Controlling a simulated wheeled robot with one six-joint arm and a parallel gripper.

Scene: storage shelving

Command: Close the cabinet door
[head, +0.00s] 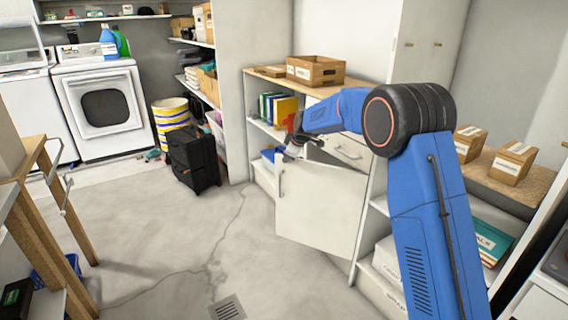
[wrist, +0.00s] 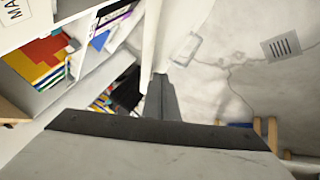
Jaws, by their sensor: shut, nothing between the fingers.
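The white cabinet door (head: 320,208) stands open, swung out from the low shelf unit in the head view. Its handle (head: 281,180) is near its left edge. In the wrist view the door (wrist: 153,38) shows as a narrow white panel seen nearly edge-on, with the handle (wrist: 185,48) on its right side. My gripper (head: 290,150) is at the door's upper left corner, partly hidden by my arm. In the wrist view my gripper (wrist: 160,84) is shut and empty, its tips at the door's edge. I cannot tell whether they touch it.
Shelves with books (head: 280,107) stand beside the open door, and a cardboard box (head: 316,70) sits on the countertop. A black suitcase (head: 193,160) stands on the floor to the left. The concrete floor (head: 190,235) in front of the door is clear, with a drain grate (head: 227,308).

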